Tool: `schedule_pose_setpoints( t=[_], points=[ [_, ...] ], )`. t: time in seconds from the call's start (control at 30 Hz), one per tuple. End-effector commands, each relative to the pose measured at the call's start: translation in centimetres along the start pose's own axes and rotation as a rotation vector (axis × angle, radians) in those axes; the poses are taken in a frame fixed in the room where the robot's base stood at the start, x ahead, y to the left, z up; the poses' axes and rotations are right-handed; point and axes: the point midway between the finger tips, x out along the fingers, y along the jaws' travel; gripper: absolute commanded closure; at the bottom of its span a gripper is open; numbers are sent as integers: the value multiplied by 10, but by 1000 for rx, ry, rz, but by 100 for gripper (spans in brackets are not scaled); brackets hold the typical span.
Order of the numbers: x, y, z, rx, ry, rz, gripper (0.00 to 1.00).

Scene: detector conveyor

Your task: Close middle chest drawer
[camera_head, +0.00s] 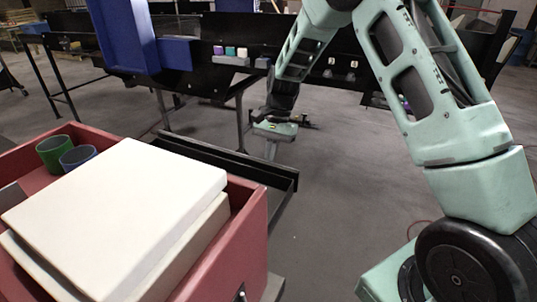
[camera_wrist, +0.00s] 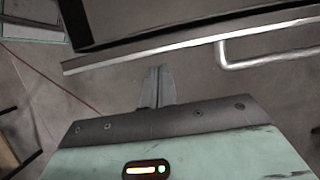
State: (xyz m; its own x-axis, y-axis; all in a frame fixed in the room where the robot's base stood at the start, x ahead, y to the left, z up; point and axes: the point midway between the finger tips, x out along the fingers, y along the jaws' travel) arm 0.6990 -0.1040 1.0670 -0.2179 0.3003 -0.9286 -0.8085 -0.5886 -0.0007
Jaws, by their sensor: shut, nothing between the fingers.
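A red drawer (camera_head: 245,243) stands pulled out at the lower left in the head view, holding flat white boxes. A dark metal drawer-like edge (camera_head: 225,155) juts out beyond and below it; I cannot tell for sure whether it is the middle drawer. In the wrist view a long dark panel with a light metal edge (camera_wrist: 130,58) crosses the top, with a silver bar handle (camera_wrist: 265,60) on its right part. My gripper (camera_head: 270,150) is shut and empty, just past the dark edge. Its fingers (camera_wrist: 156,75) are in front of the panel, left of the handle; contact is unclear.
A green cup (camera_head: 54,152) and a blue cup (camera_head: 78,158) stand in the red drawer behind the white boxes (camera_head: 120,215). A dark conveyor structure (camera_head: 205,82) with small coloured blocks crosses the back. The floor (camera_head: 335,200) right of the drawers is clear.

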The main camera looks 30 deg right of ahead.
Motion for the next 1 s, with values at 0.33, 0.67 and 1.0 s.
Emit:
schedule_pose_setpoints(
  t=[0.33,0.67,1.0],
  points=[
    [5,0,11,1,1,0,100],
    [7,0,16,0,0,0,100],
    [28,0,72,-3,-1,2,100]
  ],
)
